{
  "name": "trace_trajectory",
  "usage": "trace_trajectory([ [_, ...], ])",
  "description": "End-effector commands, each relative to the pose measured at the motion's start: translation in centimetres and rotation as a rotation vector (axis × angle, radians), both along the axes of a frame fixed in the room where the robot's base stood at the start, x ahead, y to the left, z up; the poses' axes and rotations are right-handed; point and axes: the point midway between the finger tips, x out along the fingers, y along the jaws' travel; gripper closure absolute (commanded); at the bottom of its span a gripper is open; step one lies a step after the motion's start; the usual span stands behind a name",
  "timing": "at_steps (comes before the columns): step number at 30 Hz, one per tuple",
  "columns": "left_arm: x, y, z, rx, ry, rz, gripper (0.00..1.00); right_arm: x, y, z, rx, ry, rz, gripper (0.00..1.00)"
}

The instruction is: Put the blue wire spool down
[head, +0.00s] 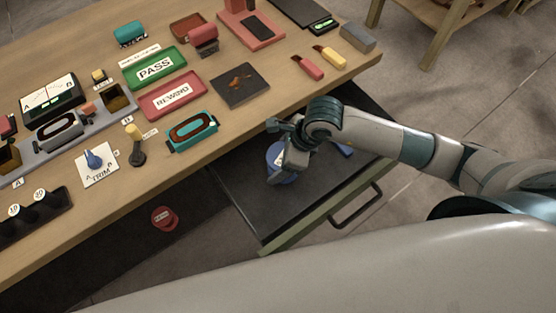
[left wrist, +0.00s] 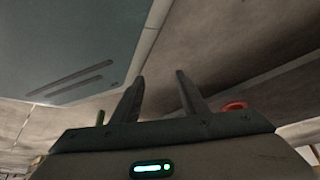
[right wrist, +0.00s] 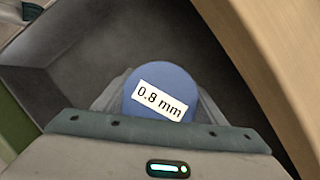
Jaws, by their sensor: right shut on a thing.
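The blue wire spool (head: 278,172) is at my right gripper (head: 290,158), over the open drawer (head: 237,188) below the table's front edge. In the right wrist view the spool (right wrist: 182,82) shows its round blue top with a white "0.8 mm" label. My right gripper (right wrist: 160,98) is shut on it, with one finger at each side. The drawer's dark inside (right wrist: 85,55) lies around and beyond it. I cannot tell whether the spool touches the drawer floor. My left gripper (left wrist: 162,85) is open and empty in the left wrist view; the head view does not show it.
Another small blue thing (head: 345,150) lies in the drawer, right of my right gripper. The wooden table (head: 225,125) holds a green PASS tray (head: 154,68), a red REWIND tray (head: 172,95) and a teal thing (head: 192,132). A red round thing (head: 164,218) is below the table.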

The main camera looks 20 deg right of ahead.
Motion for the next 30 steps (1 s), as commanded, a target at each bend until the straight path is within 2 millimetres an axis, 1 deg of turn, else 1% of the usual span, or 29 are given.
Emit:
trace_trajectory([
  [3,-1.0,0.2,-0.3,0.005,0.021,0.000,0.60,0.0,0.1,-0.5,0.002,-0.003,0.001,0.76],
  [6,-1.2,0.3,-0.5,0.007,0.027,0.000,0.60,0.0,0.1,-0.5,0.002,-0.003,0.001,0.76],
  [14,-0.7,0.5,-0.4,0.008,0.018,0.001,0.60,0.0,0.0,-0.6,0.002,-0.003,0.001,0.76],
  [20,0.4,0.4,0.0,0.003,-0.008,0.000,0.60,0.0,0.0,-0.7,0.002,-0.004,0.001,0.76],
  [21,0.6,0.3,0.2,0.002,-0.012,0.000,0.60,0.0,0.0,-0.7,0.000,-0.002,0.001,0.26],
  [22,0.6,0.3,0.2,0.002,-0.012,0.000,0.60,0.0,0.0,-0.7,0.000,-0.002,0.001,0.18],
  [23,0.6,0.3,0.2,0.003,-0.012,0.001,0.60,0.0,0.0,-0.7,0.000,-0.002,0.001,0.16],
  [30,0.3,0.4,0.1,0.003,-0.006,0.000,0.60,0.0,0.0,-0.7,0.000,-0.002,0.001,0.16],
])
